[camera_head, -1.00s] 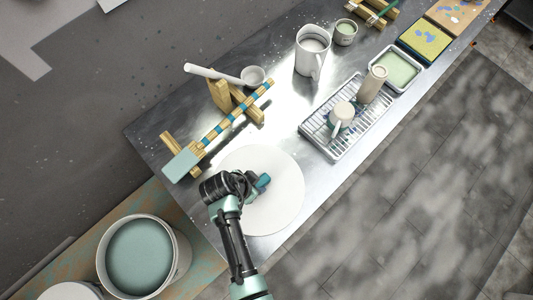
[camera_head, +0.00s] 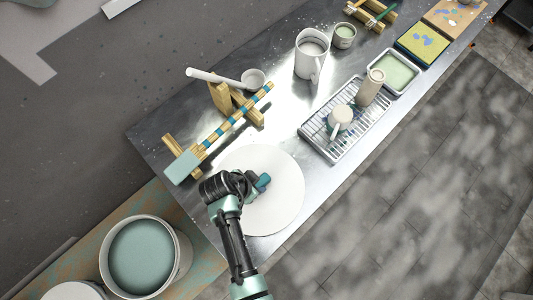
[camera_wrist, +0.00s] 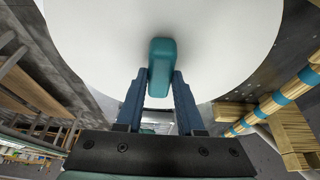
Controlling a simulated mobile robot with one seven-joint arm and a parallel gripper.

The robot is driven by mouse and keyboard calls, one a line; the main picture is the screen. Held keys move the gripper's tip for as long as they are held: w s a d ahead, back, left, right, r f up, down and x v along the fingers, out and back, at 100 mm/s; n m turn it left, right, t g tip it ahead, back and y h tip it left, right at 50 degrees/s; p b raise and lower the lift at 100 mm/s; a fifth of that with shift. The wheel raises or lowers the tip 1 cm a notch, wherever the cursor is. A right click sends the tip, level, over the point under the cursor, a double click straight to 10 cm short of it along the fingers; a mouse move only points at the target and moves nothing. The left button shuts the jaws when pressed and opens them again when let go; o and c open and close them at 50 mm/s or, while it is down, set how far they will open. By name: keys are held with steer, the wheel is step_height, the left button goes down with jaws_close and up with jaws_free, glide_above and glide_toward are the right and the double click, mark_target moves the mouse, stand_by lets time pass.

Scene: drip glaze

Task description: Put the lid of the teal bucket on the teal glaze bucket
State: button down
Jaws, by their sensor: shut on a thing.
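The lid of the teal bucket (camera_head: 275,208) is a round white disc with a teal handle (camera_head: 263,182). It shows at the near left end of the metal table in the head view. My gripper (camera_head: 256,184) is shut on the handle, with a finger on each side of it in the wrist view (camera_wrist: 160,82). I cannot tell whether the lid touches the table. The teal glaze bucket (camera_head: 184,255) stands open at the lower left, white-walled, with teal glaze inside. The arm hides part of the lid.
The metal table (camera_head: 285,125) holds a wooden rest with a striped stick (camera_head: 236,117) close behind the lid. A wire rack tray (camera_head: 318,143) with cups, a white pitcher (camera_head: 308,65) and a pale green tray (camera_head: 397,72) stand farther off. Another white round thing (camera_head: 72,292) is beside the bucket.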

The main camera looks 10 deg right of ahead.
steer(key=shift+r, duration=0.2)
step_height(320, 180, up, 5)
steer(key=p, duration=0.4)
steer(key=shift+p, duration=0.3)
steer(key=shift+f, duration=0.1)
steer(key=shift+f, duration=0.1)
